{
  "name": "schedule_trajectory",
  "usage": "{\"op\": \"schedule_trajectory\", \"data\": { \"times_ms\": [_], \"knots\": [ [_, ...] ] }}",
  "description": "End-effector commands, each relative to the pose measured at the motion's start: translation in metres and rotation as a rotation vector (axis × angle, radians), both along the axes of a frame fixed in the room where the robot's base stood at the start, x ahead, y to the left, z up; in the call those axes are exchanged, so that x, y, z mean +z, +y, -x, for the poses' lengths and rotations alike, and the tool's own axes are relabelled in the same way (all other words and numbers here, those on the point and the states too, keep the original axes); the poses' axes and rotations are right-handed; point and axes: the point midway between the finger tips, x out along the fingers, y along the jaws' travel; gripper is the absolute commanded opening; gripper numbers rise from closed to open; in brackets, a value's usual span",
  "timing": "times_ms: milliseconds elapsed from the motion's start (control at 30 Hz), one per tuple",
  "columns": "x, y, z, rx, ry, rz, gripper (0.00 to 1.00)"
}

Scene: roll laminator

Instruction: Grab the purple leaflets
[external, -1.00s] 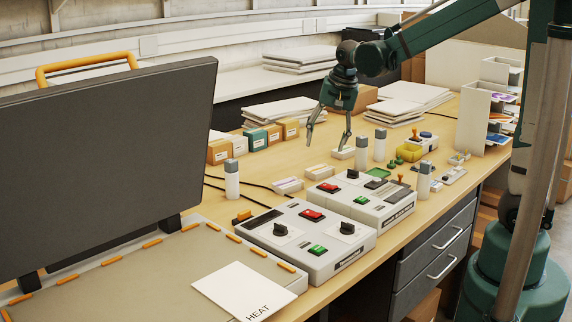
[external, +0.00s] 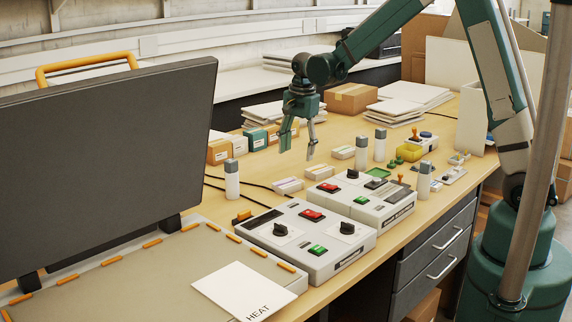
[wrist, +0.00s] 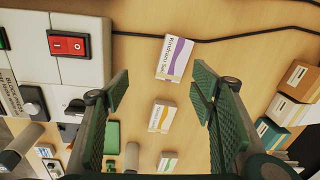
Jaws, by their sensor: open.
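A small white stack of leaflets with a purple stripe (wrist: 174,57) lies flat on the table in the wrist view, slightly turned. In the external view it appears to be the nearest of three small white stacks (external: 288,185); its stripe is too small to make out there. My gripper (external: 297,153) is open and empty, pointing down above the table. In the wrist view its fingers (wrist: 160,92) stand wide apart, with the purple stack beyond the tips and nothing between them touched.
A yellow-striped stack (wrist: 161,116) and a green-striped stack (wrist: 167,162) lie in line with it. Control boxes with red switches (external: 300,235) stand close in front. Small orange and teal boxes (external: 256,139) stand behind. A black cable (wrist: 240,38) runs past the purple stack.

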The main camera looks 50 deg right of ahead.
Motion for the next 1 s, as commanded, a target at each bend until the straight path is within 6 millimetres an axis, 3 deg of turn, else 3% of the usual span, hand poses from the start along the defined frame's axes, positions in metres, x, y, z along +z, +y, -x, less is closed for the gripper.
{"op": "schedule_trajectory", "data": {
  "times_ms": [200, 500, 1000],
  "knots": [
    [-0.023, -0.002, -0.024, -0.109, 0.041, -0.009, 0.56],
    [-0.053, -0.004, -0.045, -0.224, 0.082, -0.013, 0.56],
    [-0.06, -0.004, -0.048, -0.249, 0.091, -0.013, 0.56]
  ]
}}
